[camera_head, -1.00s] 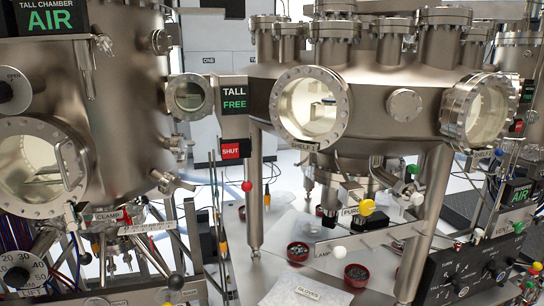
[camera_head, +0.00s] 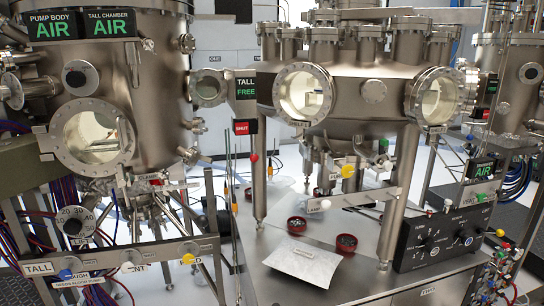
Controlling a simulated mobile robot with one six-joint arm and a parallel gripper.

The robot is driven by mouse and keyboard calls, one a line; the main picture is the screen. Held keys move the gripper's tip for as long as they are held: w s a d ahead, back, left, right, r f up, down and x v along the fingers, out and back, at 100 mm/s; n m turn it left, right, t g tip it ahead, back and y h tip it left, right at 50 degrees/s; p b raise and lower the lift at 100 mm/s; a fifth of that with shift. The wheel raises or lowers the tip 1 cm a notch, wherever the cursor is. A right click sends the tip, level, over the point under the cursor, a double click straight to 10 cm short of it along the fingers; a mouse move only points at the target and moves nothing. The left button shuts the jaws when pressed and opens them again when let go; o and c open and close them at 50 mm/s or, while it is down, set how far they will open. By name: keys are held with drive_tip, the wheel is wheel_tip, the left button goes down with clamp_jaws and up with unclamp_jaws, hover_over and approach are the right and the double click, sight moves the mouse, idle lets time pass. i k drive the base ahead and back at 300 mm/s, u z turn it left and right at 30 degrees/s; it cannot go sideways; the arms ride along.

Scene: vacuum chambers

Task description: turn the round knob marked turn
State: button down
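A round numbered dial (camera_head: 75,220) is lower left, below that chamber. My gripper is not in view.
A wide steel chamber (camera_head: 350,100) stands on legs over the metal bench. The bench holds red dishes (camera_head: 297,224) and a pale packet (camera_head: 303,261). A rail (camera_head: 120,262) with coloured knobs runs across the lower left. Thin rods and cables crowd the left.

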sight(427, 245)
drive_tip(key=u, duration=0.1)
drive_tip(key=k, duration=1.05)
drive_tip(key=z, duration=1.95)
drive_tip(key=i, duration=1.8)
